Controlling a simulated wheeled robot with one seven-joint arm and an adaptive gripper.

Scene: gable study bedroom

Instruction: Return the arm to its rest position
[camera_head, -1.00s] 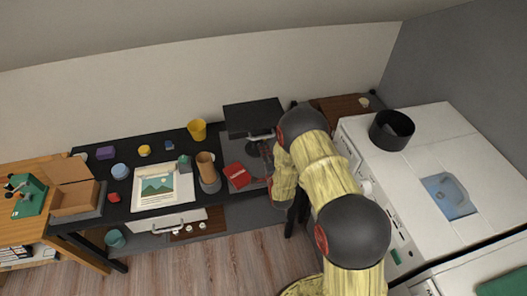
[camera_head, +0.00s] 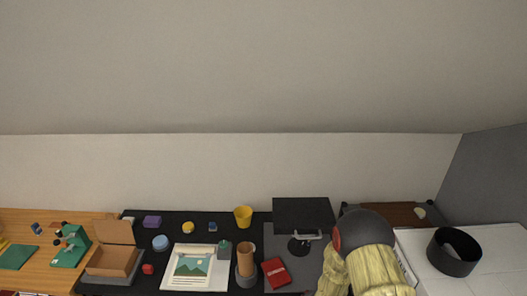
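My arm, in pale yellow covering with dark grey joints, rises from the bottom right of the head view, in front of the right end of the black desk (camera_head: 190,218). One dark joint and two yellow sections show. My gripper is not visible; it is either hidden behind the arm or below the picture's edge, and I cannot tell which. Whether it holds anything does not show.
A monitor (camera_head: 301,214) and a red book (camera_head: 276,272) are left of my arm. A yellow cup (camera_head: 243,216), a brown cylinder (camera_head: 246,260) and a picture sheet (camera_head: 193,268) are on the desk. A black round bin (camera_head: 454,252) stands on the white surface (camera_head: 500,243) at right.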

